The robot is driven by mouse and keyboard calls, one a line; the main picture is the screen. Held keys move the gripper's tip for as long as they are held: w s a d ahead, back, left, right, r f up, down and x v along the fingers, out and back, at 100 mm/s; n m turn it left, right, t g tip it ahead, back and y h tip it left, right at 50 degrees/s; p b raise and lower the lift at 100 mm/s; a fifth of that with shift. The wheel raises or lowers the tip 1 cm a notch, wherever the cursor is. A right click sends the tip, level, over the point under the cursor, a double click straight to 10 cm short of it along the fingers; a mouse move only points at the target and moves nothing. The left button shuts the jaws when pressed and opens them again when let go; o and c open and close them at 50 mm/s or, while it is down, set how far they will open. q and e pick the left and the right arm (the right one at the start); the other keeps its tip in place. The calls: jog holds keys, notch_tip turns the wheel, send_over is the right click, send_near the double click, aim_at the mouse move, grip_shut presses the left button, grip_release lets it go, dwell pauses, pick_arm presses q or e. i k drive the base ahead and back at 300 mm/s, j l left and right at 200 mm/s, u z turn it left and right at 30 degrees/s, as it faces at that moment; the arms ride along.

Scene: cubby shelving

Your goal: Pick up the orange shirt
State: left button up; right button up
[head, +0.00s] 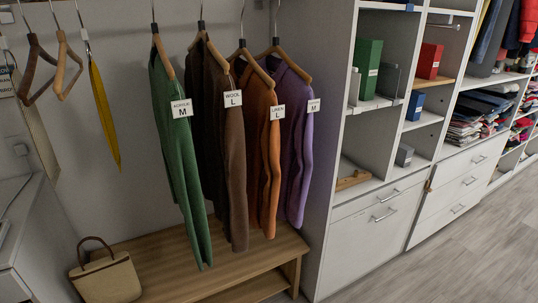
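The orange shirt (262,160) hangs on a wooden hanger in the head view, third from the left in a row of shirts. Its tag (277,113) seems to read "LINEN L". A brown shirt (236,175) hangs to its left and a purple shirt (299,150) to its right, both close to it and partly overlapping. A green shirt (183,170) hangs furthest left in the row. Neither of my grippers is in the head view.
A wooden bench (225,268) stands below the shirts, with a beige handbag (106,279) at its left. Empty hangers (65,68) and a yellow item (103,115) hang at left. White cubby shelving (343,110) rises close on the right. Grey floor (460,255) is clear at lower right.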

aim_at(261, 113)
jog(key=u, duration=3.1)
jog(key=l+z, duration=0.1)
jog(key=z, duration=0.4)
jog(key=l+z, duration=0.1)
jog(key=z, duration=0.4)
jog(key=l+z, duration=0.1)
jog(key=z, duration=0.4)
jog(key=l+z, duration=0.15)
jog(key=z, duration=0.3)
jog(key=i+l+z, duration=0.1)
jog(key=l, duration=0.25)
jog(key=i+l, duration=0.15)
jog(key=l, duration=0.15)
jog(key=i+l+z, duration=0.15)
jog(key=l, duration=0.2)
jog(key=k, duration=0.05)
